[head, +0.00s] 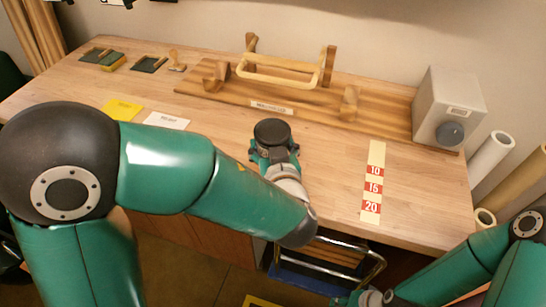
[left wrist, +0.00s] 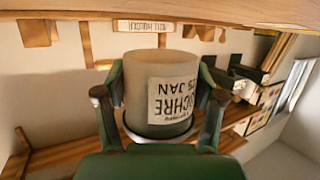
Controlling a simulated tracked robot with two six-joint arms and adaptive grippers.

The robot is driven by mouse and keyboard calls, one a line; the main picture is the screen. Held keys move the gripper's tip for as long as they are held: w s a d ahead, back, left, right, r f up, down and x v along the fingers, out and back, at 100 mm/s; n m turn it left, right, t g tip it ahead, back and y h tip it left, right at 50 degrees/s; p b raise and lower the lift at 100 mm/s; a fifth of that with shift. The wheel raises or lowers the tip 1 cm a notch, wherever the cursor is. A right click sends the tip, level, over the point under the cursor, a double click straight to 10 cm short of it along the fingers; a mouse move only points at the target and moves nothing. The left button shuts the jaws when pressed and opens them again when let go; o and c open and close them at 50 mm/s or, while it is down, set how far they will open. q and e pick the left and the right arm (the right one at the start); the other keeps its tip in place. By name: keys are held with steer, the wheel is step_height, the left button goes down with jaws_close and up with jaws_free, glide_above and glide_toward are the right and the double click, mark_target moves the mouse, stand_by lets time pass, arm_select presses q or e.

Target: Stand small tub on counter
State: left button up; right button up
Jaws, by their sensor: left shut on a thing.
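The small tub (left wrist: 135,95) is beige-brown with a white label reading OCHRE and JAN, upside down in the left wrist view. My left gripper (left wrist: 162,75) is shut on it, one finger on each side. In the head view only the tub's dark round top (head: 272,131) shows, facing up, in front of my left gripper (head: 274,152). The tub looks upright over the wooden counter (head: 325,165); whether its base touches the counter is hidden. My right gripper (head: 368,298) is low at the bottom edge, and its fingers are not clear.
A wooden rack (head: 285,80) on a board stands behind the tub. A grey box (head: 448,105) with a knob stands at the back right. A strip marked 10, 15, 20 (head: 373,180) lies right of the tub. Yellow (head: 122,110) and white (head: 166,121) cards lie left.

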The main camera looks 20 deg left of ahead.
arm_select(q)
steer(key=shift+f, duration=2.15)
steer(key=shift+f, duration=0.1)
steer(key=o, duration=1.3)
steer(key=shift+o, duration=0.2)
